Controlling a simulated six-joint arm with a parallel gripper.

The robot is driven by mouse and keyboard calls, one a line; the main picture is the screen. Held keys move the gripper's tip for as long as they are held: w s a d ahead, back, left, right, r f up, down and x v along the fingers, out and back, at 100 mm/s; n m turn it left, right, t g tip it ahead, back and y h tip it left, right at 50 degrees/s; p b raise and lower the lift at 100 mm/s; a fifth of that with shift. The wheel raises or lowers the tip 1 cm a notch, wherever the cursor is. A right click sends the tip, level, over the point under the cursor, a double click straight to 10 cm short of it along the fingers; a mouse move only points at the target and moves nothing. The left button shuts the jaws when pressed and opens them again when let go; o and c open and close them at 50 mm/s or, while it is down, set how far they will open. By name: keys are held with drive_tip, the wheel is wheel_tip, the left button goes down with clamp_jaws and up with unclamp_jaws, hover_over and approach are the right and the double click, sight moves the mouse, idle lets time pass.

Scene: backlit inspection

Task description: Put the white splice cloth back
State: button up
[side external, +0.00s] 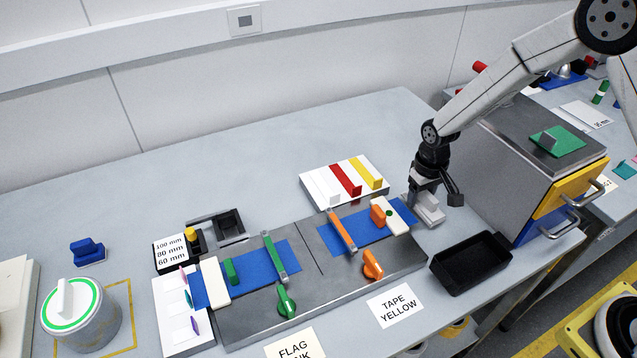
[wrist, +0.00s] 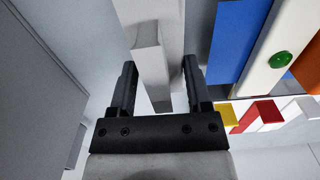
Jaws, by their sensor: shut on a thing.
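My gripper (side external: 425,197) points down just past the right end of the grey metal plate. It is shut on a pale grey-white piece (side external: 431,215) with a flat base and a raised grip, which looks like the white splice cloth. In the wrist view the grip (wrist: 150,45) sits between the fingers (wrist: 159,68). I cannot tell whether its base touches the table. A white tray (side external: 313,198) with white, red and yellow tabbed strips stands left of my gripper, behind the plate.
A black open bin (side external: 472,263) stands in front of my gripper, and a grey box (side external: 490,160) with a green pad (side external: 562,147) on top is to the right. The metal plate (side external: 320,290) carries blue strips (side external: 262,268), clamps and knobs.

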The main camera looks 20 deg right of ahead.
sight(427, 193)
drive_tip(key=shift+f, duration=0.65)
drive_tip(key=shift+f, duration=0.1)
drive_tip(key=o, duration=1.2)
drive_tip(key=shift+o, duration=0.2)
drive_tip(key=shift+r, duration=6.15)
drive_tip(key=shift+s+d+r, duration=0.1)
drive_tip(key=shift+s+r, duration=0.15)
drive_tip(key=shift+s, duration=0.35)
drive_tip(key=s+d+r+t, duration=0.1)
drive_tip(key=s+t, duration=0.1)
drive_tip(key=s, duration=1.2)
drive_tip(key=shift+s+d+r+t, duration=0.3)
drive_tip(key=shift+s+d, duration=0.05)
drive_tip(key=shift+s, duration=0.05)
